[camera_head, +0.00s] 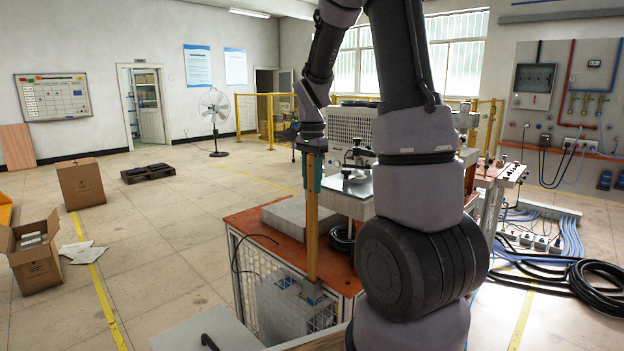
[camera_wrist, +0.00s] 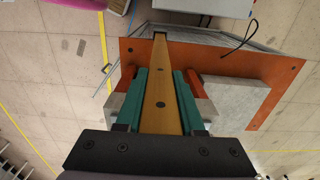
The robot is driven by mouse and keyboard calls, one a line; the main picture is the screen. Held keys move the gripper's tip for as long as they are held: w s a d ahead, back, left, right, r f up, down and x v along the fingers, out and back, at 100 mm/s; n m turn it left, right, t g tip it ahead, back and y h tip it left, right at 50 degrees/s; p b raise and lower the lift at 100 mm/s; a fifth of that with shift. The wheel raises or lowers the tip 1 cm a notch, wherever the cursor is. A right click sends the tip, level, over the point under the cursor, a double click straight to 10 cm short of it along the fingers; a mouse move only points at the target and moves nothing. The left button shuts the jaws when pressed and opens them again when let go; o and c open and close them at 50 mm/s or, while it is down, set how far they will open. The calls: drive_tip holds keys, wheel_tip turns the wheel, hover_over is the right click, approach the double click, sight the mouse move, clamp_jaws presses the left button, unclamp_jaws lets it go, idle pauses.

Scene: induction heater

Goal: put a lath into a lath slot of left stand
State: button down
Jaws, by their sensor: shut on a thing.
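My gripper (camera_head: 312,176) is shut on a long wooden lath (camera_head: 311,235), which hangs upright below it. In the wrist view, the teal fingers of my gripper (camera_wrist: 162,74) clasp the lath (camera_wrist: 161,103) from both sides. The orange top also shows in the wrist view (camera_wrist: 280,68). I cannot tell whether the lath's end sits inside a slot.
A grey slab (camera_head: 290,216) lies on the orange top behind the lath. A dark cable (camera_head: 236,262) hangs at the stand's left side. My arm hides much of the right side. Open floor and cardboard boxes (camera_head: 80,184) lie to the left.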

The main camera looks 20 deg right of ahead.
sight(312, 158)
drive_tip(key=shift+f, duration=2.3)
drive_tip(key=shift+c, duration=2.2)
unclamp_jaws()
drive_tip(key=shift+r, duration=5.45)
